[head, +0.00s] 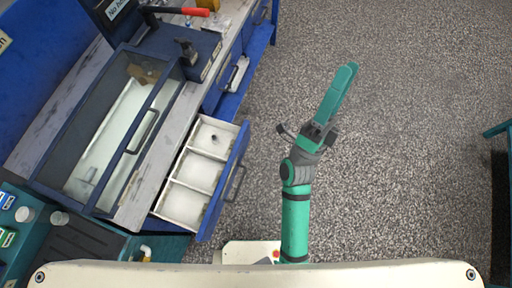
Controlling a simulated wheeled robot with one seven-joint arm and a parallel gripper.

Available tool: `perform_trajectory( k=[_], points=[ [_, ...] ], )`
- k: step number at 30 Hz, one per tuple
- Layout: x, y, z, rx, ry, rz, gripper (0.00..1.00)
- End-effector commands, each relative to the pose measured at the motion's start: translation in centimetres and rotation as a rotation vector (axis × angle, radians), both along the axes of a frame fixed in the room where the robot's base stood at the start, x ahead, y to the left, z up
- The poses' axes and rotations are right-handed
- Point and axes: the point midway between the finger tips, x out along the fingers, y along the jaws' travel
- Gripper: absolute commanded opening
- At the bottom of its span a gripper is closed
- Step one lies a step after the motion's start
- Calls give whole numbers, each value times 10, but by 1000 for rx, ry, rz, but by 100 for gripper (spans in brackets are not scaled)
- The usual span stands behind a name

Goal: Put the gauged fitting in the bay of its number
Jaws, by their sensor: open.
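A pulled-out drawer (229,180) has three white compartments in a row. A small dark piece (214,138), which may be the fitting, lies in the far compartment. The middle and near compartments look empty. I cannot read any number on the piece or the compartments. My gripper (307,132) is over the open floor, right of the drawer and apart from it. Its dark fingers are spread, and I see nothing between them.
A glass-topped case (148,133) with a handle stands on the bench left of the drawer. A red-handled tool (182,11) lies at the back. Labelled teal boxes (14,222) are at lower left. The speckled floor (420,150) right of my arm is clear.

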Motion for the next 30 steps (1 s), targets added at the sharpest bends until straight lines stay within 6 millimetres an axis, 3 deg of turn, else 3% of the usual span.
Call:
perform_trajectory(
  k=[11, 21, 25, 30],
  points=[
    [-41, 68, -124, -470, 547, -148, 42],
    [-128, 125, -236, -833, 999, -193, 42],
    [-165, 146, -265, -945, 1139, -183, 42],
    [-196, 166, -285, -1034, 1249, -165, 42]
  ],
)
